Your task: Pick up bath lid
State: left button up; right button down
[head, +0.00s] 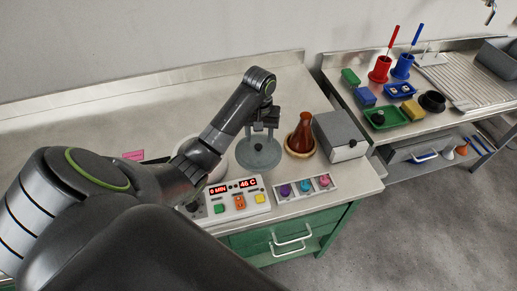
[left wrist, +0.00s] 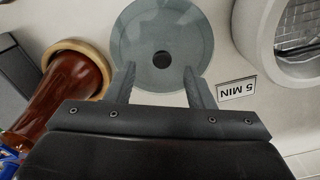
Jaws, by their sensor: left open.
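The bath lid, a round grey translucent disc (head: 258,158) with a dark centre, lies on the bench between a brown flask and a white round bath. It also shows at the top of the left wrist view (left wrist: 140,30), its dark knob (left wrist: 162,58) near the line between my fingertips. My left gripper (head: 262,125) is open and points down over the lid; in the left wrist view its two fingers (left wrist: 158,72) stand apart, overlapping the lid's near part. I cannot tell its exact height above the lid. The white bath (head: 217,166) is partly hidden by my arm.
The brown flask (head: 302,133) on its cork ring and a grey box (head: 340,136) stand close right of the lid. A control panel (head: 236,201) and a rack of coloured knobs (head: 305,188) lie in front.

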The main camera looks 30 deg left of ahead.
aim_at(258, 145)
pick_arm(q)
jog(key=f, duration=0.5)
jog(key=shift+w+a+p, duration=0.1)
jog(key=shift+a+p, duration=0.15)
jog(key=shift+p, duration=0.1)
jog(key=shift+r, duration=0.1)
grip_shut()
